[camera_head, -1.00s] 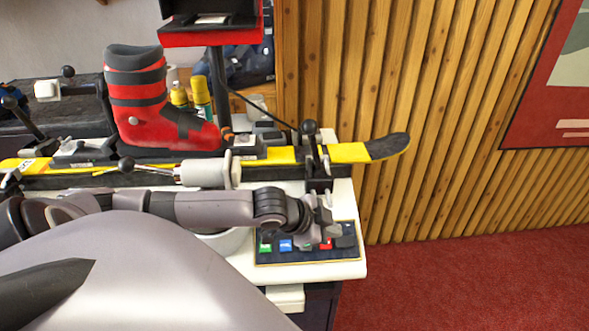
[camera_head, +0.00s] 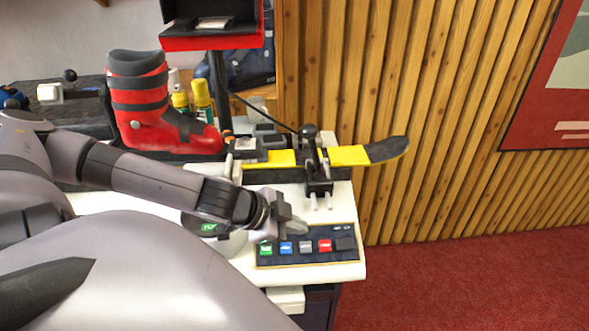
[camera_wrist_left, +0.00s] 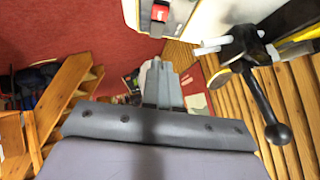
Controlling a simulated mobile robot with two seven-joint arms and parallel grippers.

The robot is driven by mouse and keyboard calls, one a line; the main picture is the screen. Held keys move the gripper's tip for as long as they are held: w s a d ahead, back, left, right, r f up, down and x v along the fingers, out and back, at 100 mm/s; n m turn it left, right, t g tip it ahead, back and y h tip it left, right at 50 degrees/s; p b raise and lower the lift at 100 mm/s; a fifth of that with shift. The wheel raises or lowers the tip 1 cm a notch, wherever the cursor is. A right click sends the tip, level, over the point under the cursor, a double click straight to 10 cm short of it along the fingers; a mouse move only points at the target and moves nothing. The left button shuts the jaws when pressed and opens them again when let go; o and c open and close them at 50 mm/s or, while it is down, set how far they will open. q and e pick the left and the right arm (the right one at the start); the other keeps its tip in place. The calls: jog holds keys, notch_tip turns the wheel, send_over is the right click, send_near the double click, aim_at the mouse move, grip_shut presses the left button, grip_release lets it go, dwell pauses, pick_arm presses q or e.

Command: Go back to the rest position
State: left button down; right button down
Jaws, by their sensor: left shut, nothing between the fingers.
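The panel's green, blue, grey and red buttons are visible. My right gripper is in neither view.
The white bench (camera_head: 345,205) carries a black-and-yellow ski (camera_head: 350,156) in a clamp with a black knob (camera_head: 309,131). A red ski boot (camera_head: 150,130) stands at the left, near yellow bottles (camera_head: 201,98). Red carpet (camera_head: 480,270) lies clear at the right, before a slatted wood wall (camera_head: 430,120).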

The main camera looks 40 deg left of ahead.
pick_arm(q)
jog(key=shift+s+d, duration=0.1)
dwell(0.7)
jog(key=s+d+f+n, duration=0.3)
jog(key=s+d+f, duration=0.1)
jog(key=d+f, duration=0.3)
jog(key=s+d+f+n+t, duration=0.1)
jog(key=s+d+f+n, duration=0.3)
jog(key=d+f, duration=0.3)
notch_tip(320, 180, down, 4)
jog(key=shift+s+r+y, duration=0.2)
jog(key=shift+s+y, duration=0.2)
jog(key=shift+s, duration=0.35)
